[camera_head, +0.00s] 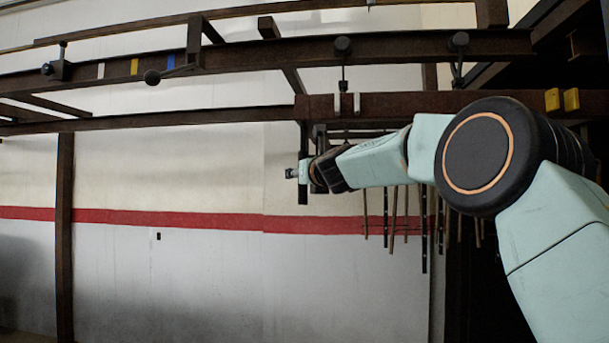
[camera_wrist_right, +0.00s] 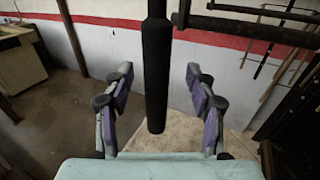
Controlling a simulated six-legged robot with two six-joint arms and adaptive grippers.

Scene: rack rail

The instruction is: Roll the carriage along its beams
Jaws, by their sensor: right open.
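The carriage (camera_head: 398,105) hangs on the right half of the dark beams (camera_head: 240,57), with a long brown bar and black hangers running up to the beam. A black vertical bar (camera_head: 303,190) hangs at its left end. My right gripper (camera_head: 297,172) is at this bar. In the right wrist view the right gripper (camera_wrist_right: 160,72) is open, with a purple-padded finger on each side of a thick black upright bar (camera_wrist_right: 155,80). Gaps show on both sides of the bar. My arm hides part of the carriage. My left gripper is not in view.
Several thin rods (camera_head: 394,215) hang below the carriage. A brown post (camera_head: 65,230) stands at left. Space below the left beams looks clear.

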